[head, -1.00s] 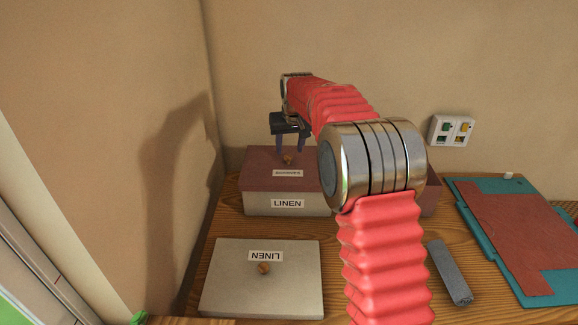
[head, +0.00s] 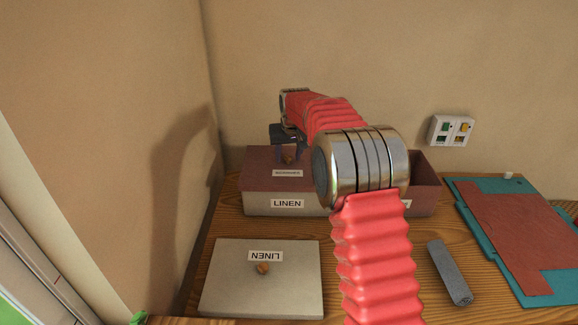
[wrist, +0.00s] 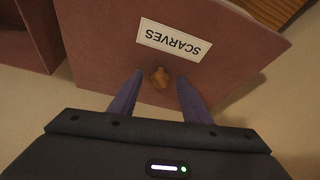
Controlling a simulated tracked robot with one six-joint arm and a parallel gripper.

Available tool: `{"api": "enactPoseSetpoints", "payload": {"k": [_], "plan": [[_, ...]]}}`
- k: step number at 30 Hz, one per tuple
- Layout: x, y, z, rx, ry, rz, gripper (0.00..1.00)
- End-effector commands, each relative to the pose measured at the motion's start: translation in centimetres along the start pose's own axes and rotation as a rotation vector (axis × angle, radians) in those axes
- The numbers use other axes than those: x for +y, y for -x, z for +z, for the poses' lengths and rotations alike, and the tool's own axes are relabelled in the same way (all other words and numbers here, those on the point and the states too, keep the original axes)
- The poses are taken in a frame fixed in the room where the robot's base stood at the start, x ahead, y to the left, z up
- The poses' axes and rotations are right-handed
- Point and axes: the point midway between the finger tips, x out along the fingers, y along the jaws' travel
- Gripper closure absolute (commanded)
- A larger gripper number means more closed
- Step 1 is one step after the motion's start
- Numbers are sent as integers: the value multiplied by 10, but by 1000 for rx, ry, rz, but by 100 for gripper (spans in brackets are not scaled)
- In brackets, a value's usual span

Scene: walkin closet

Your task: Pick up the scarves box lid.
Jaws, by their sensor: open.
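The scarves box lid (head: 262,161) is dark maroon with a small wooden knob and a white label. It sits on the pale box marked LINEN (head: 259,204) at the back left of the table. In the wrist view the lid (wrist: 222,72) shows its SCARVES label and its knob (wrist: 160,77). My gripper (head: 289,156) is open and points down at the lid. In the wrist view my gripper (wrist: 158,90) has one finger on each side of the knob, with gaps on both sides. I cannot tell how far down the fingertips reach.
A pale lid labelled LINEN (head: 290,289) lies on the wooden table at the front left. An open maroon box (head: 425,185) stands right of the LINEN box, partly behind my arm. A grey roll (head: 450,273) and a teal board (head: 478,227) with a maroon sheet lie at right.

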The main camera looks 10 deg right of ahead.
Motion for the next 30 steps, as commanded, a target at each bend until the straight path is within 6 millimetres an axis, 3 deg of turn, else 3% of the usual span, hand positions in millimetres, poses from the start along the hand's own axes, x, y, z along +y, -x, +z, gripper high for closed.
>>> {"api": "enactPoseSetpoints", "payload": {"k": [12,30], "plan": [[0,0,0,0,0,0,56],[0,0,0,0,0,0,99]]}}
